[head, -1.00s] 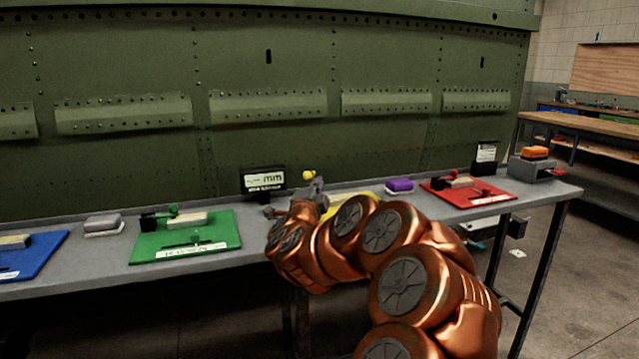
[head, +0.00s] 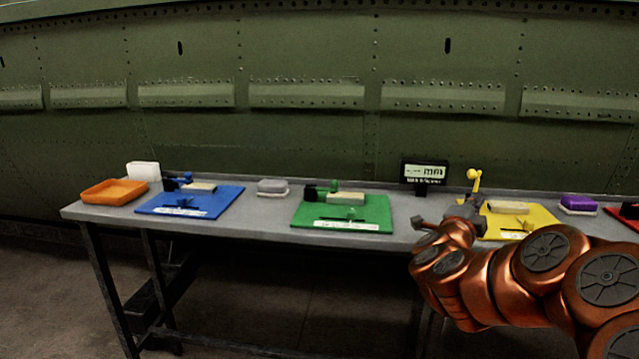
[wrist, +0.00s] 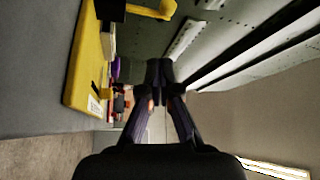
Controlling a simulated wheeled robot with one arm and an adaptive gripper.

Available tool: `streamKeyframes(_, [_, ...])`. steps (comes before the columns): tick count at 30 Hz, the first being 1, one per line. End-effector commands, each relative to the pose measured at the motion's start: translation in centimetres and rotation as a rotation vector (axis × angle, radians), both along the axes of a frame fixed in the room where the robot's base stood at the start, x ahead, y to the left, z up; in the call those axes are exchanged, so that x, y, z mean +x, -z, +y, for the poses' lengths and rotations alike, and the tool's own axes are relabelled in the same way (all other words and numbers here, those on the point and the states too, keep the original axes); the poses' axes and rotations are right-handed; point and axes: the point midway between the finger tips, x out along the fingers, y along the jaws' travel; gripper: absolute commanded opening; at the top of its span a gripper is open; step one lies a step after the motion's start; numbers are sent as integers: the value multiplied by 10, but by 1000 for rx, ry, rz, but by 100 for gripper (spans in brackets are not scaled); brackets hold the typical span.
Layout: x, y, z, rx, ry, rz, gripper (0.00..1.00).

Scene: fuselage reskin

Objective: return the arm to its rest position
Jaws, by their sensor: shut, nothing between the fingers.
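My copper arm (head: 490,285) reaches in from the lower right of the head view. Its end lies over the front edge of the grey bench, just left of the yellow board (head: 535,219). The fingertips are hard to make out there. In the wrist view my gripper (wrist: 158,88) is shut, with its dark fingers meeting and nothing between them. The yellow board also shows at the left of the wrist view (wrist: 84,70), apart from the fingers.
The bench (head: 265,233) carries a blue board (head: 210,203), a green board (head: 345,222), an orange tray (head: 115,192), a grey block (head: 272,187) and a purple block (head: 578,203). A small display (head: 424,172) stands at the back. A green riveted panel (head: 300,130) rises behind.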

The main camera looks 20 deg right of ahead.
Motion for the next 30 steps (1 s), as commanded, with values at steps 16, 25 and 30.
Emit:
streamKeyframes(16, [91, -41, 135, -13, -483, 280, 0])
streamKeyframes(25, [107, -40, 274, -68, -897, 623, 0])
streamKeyframes(30, [83, -30, 341, -106, -1101, 843, 0])
